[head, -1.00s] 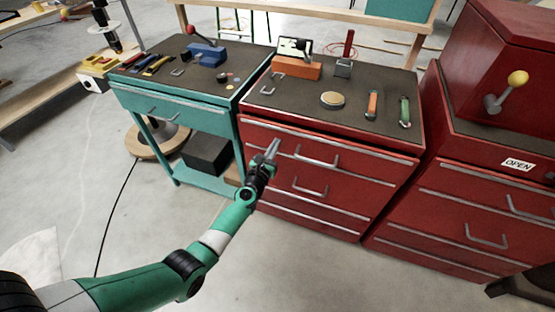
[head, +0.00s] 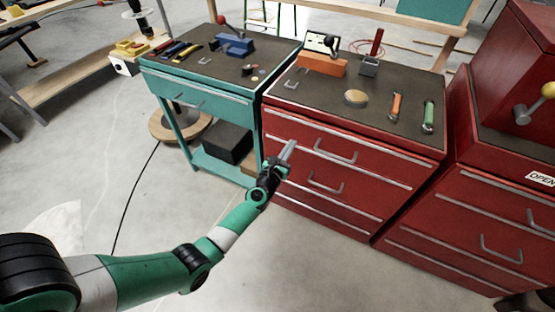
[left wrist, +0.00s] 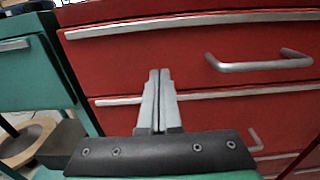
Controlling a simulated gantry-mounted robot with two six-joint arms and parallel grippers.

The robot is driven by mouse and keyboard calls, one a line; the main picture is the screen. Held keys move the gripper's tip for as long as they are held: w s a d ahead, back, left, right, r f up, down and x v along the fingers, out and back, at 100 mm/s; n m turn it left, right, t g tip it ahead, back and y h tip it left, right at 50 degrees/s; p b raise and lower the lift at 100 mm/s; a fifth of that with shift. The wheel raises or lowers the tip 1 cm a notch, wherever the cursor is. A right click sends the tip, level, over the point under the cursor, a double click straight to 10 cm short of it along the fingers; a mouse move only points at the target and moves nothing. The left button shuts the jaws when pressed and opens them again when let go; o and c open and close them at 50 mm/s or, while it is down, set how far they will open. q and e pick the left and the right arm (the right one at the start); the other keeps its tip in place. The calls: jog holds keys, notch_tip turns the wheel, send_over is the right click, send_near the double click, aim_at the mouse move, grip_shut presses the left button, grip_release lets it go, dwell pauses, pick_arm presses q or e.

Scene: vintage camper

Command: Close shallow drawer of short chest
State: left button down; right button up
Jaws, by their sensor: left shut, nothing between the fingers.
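The short red chest (head: 345,165) stands in the middle of the head view with a dark top. Its shallow top drawer (head: 300,136) has a light trim strip and a grey bar handle (head: 335,153). Its front looks flush or nearly flush with the chest; a small gap cannot be ruled out. My left gripper (head: 289,151) is shut and empty, in front of the chest's left side, left of the handle. In the left wrist view its fingers (left wrist: 157,100) are together, pointing at the red drawer front (left wrist: 190,55); contact cannot be judged. My right gripper is not in view.
A teal workbench (head: 200,90) with a lower shelf stands close on the left. A taller red chest (head: 480,215) stands close on the right. Tools and a yellow disc (head: 355,97) lie on the short chest. The floor in front is clear.

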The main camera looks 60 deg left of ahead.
pick_arm(q)
jog(key=p+v, duration=0.1)
jog(key=v, duration=0.8)
jog(key=shift+p, duration=0.3)
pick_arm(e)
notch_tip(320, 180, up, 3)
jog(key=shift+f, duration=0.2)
